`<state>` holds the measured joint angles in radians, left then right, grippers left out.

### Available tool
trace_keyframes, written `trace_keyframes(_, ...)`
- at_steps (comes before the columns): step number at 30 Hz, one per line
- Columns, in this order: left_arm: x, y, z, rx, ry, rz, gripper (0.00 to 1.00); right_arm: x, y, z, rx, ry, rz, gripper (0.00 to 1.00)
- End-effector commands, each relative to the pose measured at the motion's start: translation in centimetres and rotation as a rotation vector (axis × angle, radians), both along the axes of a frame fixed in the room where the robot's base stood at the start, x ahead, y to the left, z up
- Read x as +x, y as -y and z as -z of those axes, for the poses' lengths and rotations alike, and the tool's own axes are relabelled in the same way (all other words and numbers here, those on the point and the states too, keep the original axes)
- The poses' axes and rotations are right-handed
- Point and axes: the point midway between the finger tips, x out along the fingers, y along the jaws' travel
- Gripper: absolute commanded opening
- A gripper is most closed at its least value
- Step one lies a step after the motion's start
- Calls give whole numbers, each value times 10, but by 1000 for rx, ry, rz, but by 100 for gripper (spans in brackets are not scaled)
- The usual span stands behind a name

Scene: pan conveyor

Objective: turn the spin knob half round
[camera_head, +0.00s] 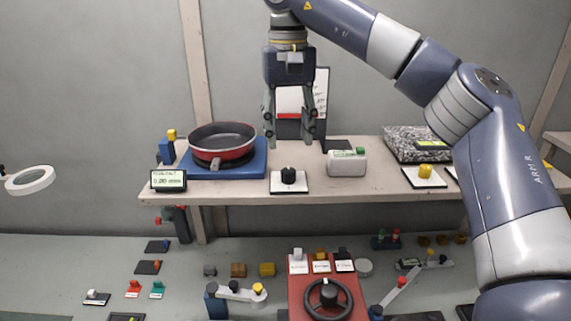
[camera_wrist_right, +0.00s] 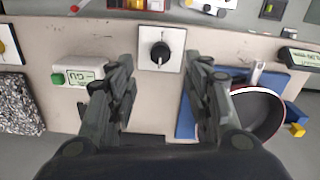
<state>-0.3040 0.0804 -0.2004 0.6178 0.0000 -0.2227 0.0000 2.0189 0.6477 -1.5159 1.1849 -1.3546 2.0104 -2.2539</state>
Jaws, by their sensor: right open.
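A black knob (camera_head: 288,175) sits on a white square plate at the front of the raised shelf, between the pan stand and a white box. No readable label shows which knob is the spin knob. In the right wrist view the black knob (camera_wrist_right: 160,53) lies ahead of the fingertips, roughly centred between them, with a pale mark on its face. My right gripper (camera_head: 289,142) points down above this knob with its fingers apart. It also shows in the wrist view (camera_wrist_right: 160,72), open and empty, not touching the knob. My left gripper is not in view.
A red pan (camera_head: 222,145) stands on a blue base (camera_head: 250,170) left of the knob. A white box with a green button (camera_head: 346,163) is close on the right. A yellow knob (camera_head: 425,171) stands farther right. The lower bench holds a red panel with a handwheel (camera_head: 328,296).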

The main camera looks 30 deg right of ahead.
Motion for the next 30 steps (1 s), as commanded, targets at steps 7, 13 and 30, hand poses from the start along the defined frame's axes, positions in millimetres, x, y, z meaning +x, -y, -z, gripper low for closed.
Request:
trace_keyframes(7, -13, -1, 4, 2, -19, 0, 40, 0, 2, 48, -1, -3, 0, 46)
trace_keyframes(13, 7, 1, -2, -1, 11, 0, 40, 0, 1, 72, -1, -1, 1, 46)
trace_keyframes(30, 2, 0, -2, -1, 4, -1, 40, 0, 1, 80, 0, 0, 1, 8)
